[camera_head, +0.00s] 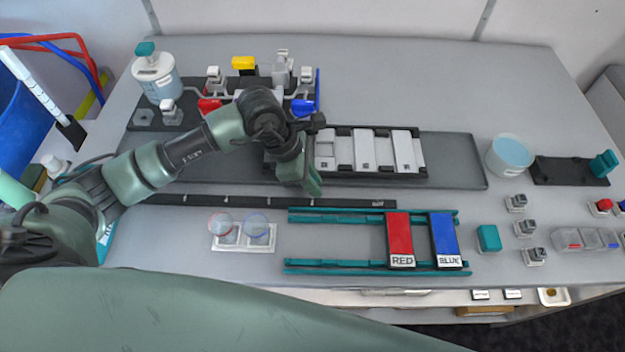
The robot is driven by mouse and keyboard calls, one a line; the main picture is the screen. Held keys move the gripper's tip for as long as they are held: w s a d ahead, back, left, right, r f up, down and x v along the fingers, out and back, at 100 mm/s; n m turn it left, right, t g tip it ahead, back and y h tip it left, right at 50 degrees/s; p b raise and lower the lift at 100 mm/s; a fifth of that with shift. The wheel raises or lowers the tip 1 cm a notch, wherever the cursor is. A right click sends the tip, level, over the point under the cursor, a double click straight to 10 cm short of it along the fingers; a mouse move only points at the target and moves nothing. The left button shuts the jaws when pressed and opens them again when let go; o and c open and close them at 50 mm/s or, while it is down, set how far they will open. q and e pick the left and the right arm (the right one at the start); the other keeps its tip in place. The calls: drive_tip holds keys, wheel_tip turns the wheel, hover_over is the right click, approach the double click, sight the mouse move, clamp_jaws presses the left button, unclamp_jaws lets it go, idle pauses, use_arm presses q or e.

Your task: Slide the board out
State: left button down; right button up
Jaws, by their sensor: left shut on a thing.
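A black board (372,176) carrying several white blocks lies on the dark grey tray (455,160) at the middle of the table. My left gripper (307,180) reaches in from the left and points down at the board's left end. It is shut, seemingly on the board's left end; the arm and fingers hide the exact contact. The board lies flat. My right gripper is not in view.
Teal rails (330,265) in front hold a red block (400,235) and a blue block (445,235). Two clear discs (242,228) lie left of them. A jar (158,75) and valves stand behind my arm. A round tub (510,155) stands right of the tray.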

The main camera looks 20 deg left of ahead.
use_arm(q)
drive_tip(key=w+d+b, duration=0.1)
drive_tip(key=d+b, duration=0.1)
drive_tip(key=d, duration=0.2)
drive_tip(key=w+d+b, duration=0.1)
drive_tip(key=d+b, duration=0.2)
drive_tip(key=d, duration=0.2)
drive_tip(key=w+d+b, duration=0.2)
drive_tip(key=d+b, duration=0.1)
drive_tip(key=d, duration=0.1)
drive_tip(key=shift+d, duration=0.4)
drive_tip(key=shift+w+d+r, duration=0.15)
drive_tip(key=shift+d, duration=0.3)
drive_tip(key=shift+r, duration=0.1)
drive_tip(key=c, duration=1.4)
unclamp_jaws()
drive_tip(key=shift+o, duration=0.2)
drive_tip(key=shift+d, duration=0.15)
